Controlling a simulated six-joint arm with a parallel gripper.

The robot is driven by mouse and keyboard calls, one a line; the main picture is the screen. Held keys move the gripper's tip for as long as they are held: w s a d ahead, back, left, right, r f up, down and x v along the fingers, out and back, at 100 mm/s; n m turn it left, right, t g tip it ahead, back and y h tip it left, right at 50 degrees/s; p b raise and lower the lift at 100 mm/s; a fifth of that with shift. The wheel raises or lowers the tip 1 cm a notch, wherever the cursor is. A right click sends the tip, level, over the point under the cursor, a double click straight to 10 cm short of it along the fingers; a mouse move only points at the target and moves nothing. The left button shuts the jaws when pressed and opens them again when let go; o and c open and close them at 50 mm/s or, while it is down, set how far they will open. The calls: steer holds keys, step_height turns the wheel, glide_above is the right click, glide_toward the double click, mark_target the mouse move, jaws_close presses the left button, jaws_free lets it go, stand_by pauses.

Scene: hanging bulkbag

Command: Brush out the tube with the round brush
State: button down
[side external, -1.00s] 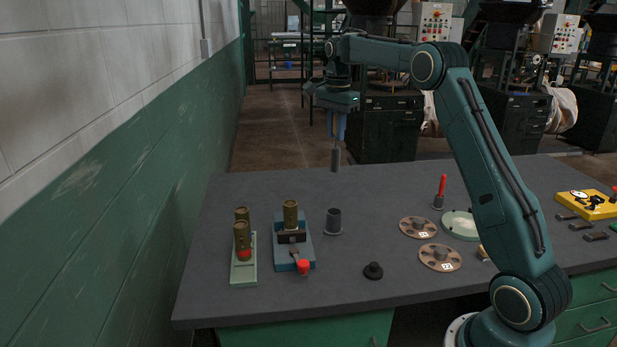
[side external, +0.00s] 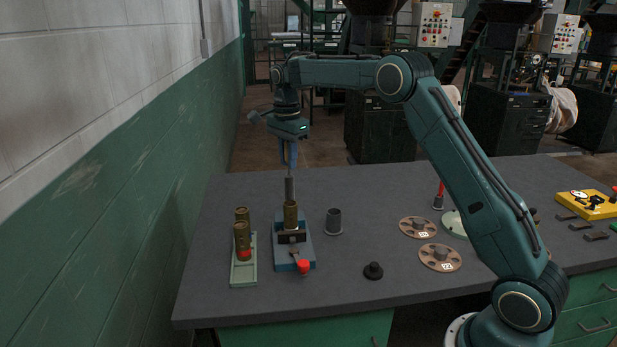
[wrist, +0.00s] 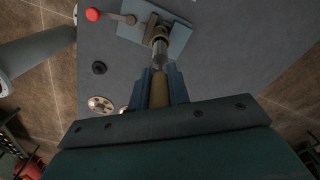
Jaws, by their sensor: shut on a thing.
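My gripper (side external: 289,163) is shut on the round brush (side external: 289,188), which points straight down. The brush is a grey cylinder on a tan handle; in the wrist view the handle shows between the blue fingers (wrist: 160,88). The brass-coloured tube (side external: 290,213) stands upright in a clamp on a blue base (side external: 308,248) with a red-knobbed lever (side external: 303,267). The brush is above the tube, its lower end at the tube's mouth; whether the tip is inside I cannot tell. The tube (wrist: 160,33) also shows in the wrist view, in line with the brush.
Several similar brass tubes (side external: 242,235) stand in a pale green tray (side external: 244,273) left of the clamp. An empty dark grey cup (side external: 333,220) stands right of it. A black knob-shaped piece (side external: 373,271) and brown discs (side external: 440,258) lie further right.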

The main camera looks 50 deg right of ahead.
mark_target(289, 174)
steer(key=shift+f, duration=2.2)
steer(key=shift+f, duration=3.5)
steer(key=shift+r, duration=2.1)
steer(key=shift+f, duration=0.15)
steer(key=shift+f, duration=1.95)
